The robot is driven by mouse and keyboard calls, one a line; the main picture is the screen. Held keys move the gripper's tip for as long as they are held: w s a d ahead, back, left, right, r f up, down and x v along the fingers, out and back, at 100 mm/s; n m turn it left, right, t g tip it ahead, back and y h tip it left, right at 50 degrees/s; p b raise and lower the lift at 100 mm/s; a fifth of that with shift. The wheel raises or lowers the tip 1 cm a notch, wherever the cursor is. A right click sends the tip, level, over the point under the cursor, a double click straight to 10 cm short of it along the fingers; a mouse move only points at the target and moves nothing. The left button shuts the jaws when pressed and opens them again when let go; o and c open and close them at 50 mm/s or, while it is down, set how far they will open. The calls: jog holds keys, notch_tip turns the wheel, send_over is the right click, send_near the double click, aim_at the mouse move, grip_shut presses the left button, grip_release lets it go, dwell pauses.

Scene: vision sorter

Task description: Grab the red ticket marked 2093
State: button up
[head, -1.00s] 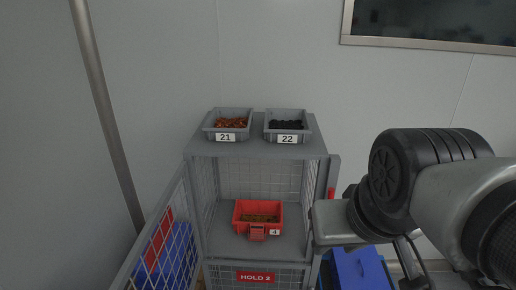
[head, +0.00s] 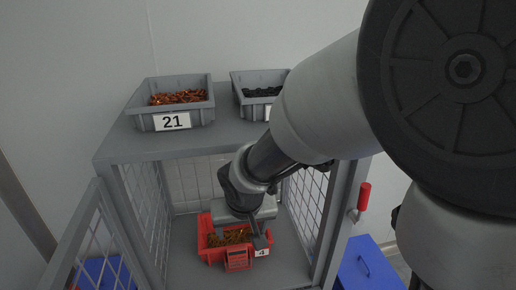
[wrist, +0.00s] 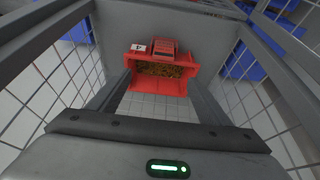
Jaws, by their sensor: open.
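A red ticket (head: 237,258) with lines of print hangs on the front of a red bin (head: 207,232); its number is too small to read. It also shows in the wrist view (wrist: 167,48), beside a white label (wrist: 138,47) marked 4. The bin holds small brownish parts and stands on the cage shelf. My gripper (head: 242,234) is open and empty inside the cage, above the bin. In the wrist view its two fingers (wrist: 160,80) flank the bin, with the ticket beyond their tips. I cannot tell whether a finger touches the bin.
Grey bins marked 21 (head: 180,121) and, partly hidden by my arm, another (head: 240,92) stand on the cage top (head: 130,145). The mesh door (head: 88,240) is open at left. A red handle (head: 364,196) is on the right post. Blue bins (head: 368,262) stand outside.

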jog(key=b, duration=0.3)
send_near(237, 248)
jog(key=f, duration=0.2)
jog(key=shift+w+b+x, duration=0.15)
jog(key=shift+b+x, duration=0.15)
jog(key=shift+x, duration=1.2)
jog(key=shift+w+b+x, duration=0.15)
jog(key=shift+b+x, duration=0.15)
jog(key=shift+x, duration=1.2)
jog(key=shift+a+r, duration=0.1)
jog(key=shift+r, duration=0.05)
jog(key=c, duration=1.4)
jog(key=shift+r, duration=0.15)
